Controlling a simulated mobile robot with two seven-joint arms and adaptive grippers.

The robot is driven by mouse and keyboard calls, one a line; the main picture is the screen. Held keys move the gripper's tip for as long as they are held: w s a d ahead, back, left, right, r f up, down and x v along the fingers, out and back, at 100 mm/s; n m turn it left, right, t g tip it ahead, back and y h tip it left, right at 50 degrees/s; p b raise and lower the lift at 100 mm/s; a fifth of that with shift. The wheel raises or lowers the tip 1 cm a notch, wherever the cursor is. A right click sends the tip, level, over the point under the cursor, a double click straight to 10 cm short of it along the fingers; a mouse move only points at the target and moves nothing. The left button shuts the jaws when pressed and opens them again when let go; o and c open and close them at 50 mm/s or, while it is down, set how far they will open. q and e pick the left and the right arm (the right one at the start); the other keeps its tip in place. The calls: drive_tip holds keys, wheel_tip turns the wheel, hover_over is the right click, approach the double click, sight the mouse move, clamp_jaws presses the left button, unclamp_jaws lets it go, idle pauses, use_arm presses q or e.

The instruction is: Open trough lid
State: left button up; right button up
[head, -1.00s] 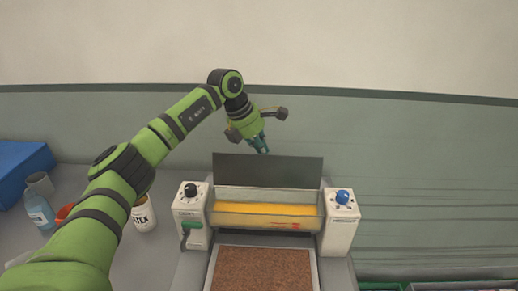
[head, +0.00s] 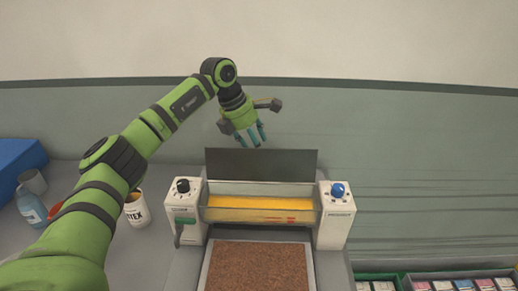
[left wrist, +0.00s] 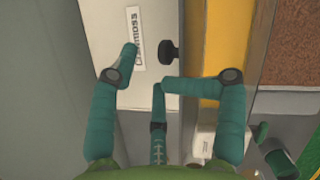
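The trough (head: 259,216) is a clear-fronted bin holding yellow ink, set between two white end housings. Its dark lid (head: 262,163) stands raised upright behind it, so the trough is open at the top. My left gripper (head: 256,142) hangs above and behind the lid's upper edge, apart from it in the head view. Its teal fingers (left wrist: 150,75) are spread and hold nothing. In the left wrist view they are over a white housing, with the yellow ink strip (left wrist: 208,45) to the right. My right gripper is not in view.
The left housing has a black knob (head: 183,186); the right has a blue knob (head: 338,190). A brown bed (head: 258,270) lies in front. A white tub (head: 137,210), a blue bottle (head: 31,207) and a blue box (head: 18,163) are at left. Crates (head: 450,280) are at lower right.

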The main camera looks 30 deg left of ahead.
use_arm(q)
drive_tip(key=v, duration=0.8)
drive_tip(key=shift+r, duration=0.45)
drive_tip(key=shift+s, duration=0.1)
